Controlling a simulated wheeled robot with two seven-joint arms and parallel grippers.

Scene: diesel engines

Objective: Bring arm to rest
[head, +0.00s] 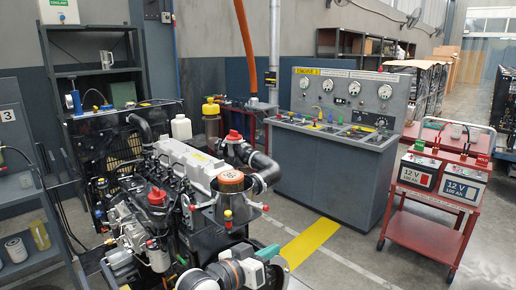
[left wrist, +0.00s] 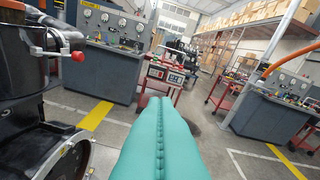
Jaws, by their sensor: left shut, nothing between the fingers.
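My left gripper (head: 268,252) is low in the head view, in front of the engine's lower right side. Its teal fingers also fill the lower middle of the left wrist view (left wrist: 158,102). They are pressed together along their length, with nothing between them, and point towards the open floor and the red cart. My right gripper is in neither view.
A diesel engine (head: 185,165) stands close on the left. A grey control console (head: 328,175) stands behind, with a red cart (head: 432,230) carrying two 12 V batteries at right. A yellow floor stripe (head: 310,242) crosses clear floor between engine and cart.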

